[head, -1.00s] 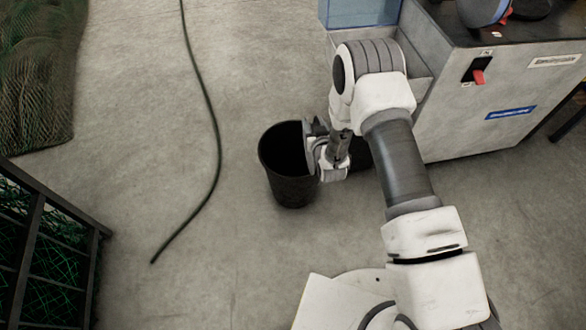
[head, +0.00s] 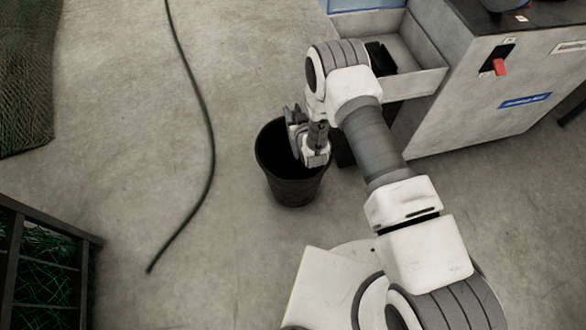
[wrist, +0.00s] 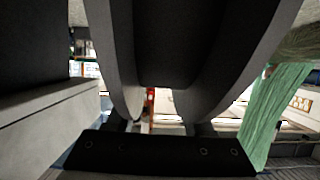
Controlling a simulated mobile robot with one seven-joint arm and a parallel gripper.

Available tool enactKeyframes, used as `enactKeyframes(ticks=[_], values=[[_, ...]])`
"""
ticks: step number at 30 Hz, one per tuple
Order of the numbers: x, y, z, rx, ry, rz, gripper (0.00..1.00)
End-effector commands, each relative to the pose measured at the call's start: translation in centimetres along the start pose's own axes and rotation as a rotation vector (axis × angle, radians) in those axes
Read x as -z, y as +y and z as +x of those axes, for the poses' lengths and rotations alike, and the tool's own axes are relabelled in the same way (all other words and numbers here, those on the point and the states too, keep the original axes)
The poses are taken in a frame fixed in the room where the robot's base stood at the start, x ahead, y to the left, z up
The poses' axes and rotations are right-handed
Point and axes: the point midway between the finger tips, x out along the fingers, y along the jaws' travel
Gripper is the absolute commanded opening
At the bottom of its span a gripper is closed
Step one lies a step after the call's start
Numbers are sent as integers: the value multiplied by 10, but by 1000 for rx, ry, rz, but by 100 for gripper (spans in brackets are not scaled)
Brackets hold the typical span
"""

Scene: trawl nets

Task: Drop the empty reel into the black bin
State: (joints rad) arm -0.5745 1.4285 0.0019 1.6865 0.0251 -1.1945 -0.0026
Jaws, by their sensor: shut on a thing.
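The black bin (head: 290,190) stands upright on the floor, left of the grey cabinet. My gripper (head: 295,135) is over the bin's mouth, close to its far right rim, with my wrist bent beside it. In the wrist view the empty reel (wrist: 242,65) fills the upper middle, very close: two grey curved flanges with a dark hub between. My gripper (wrist: 165,152) is shut on it. In the head view I cannot clearly tell the reel from the gripper against the dark bin. The bin's inside is too dark to make out.
A grey cabinet (head: 480,110) with a red switch (head: 499,67) and an open drawer (head: 425,82) stands at right. A dark hose (head: 208,130) lies on the floor at left. A dark crate (head: 45,225) with green netting is at lower left. Floor around the bin is mostly clear.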

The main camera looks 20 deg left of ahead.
Motion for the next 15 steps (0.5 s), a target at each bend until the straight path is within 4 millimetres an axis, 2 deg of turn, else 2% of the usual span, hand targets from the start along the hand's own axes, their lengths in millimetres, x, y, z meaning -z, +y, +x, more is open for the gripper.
enactKeyframes(ticks=[5,15], values=[[-12,0,5,0,1,0,0],[-49,0,18,0,2,0,0]])
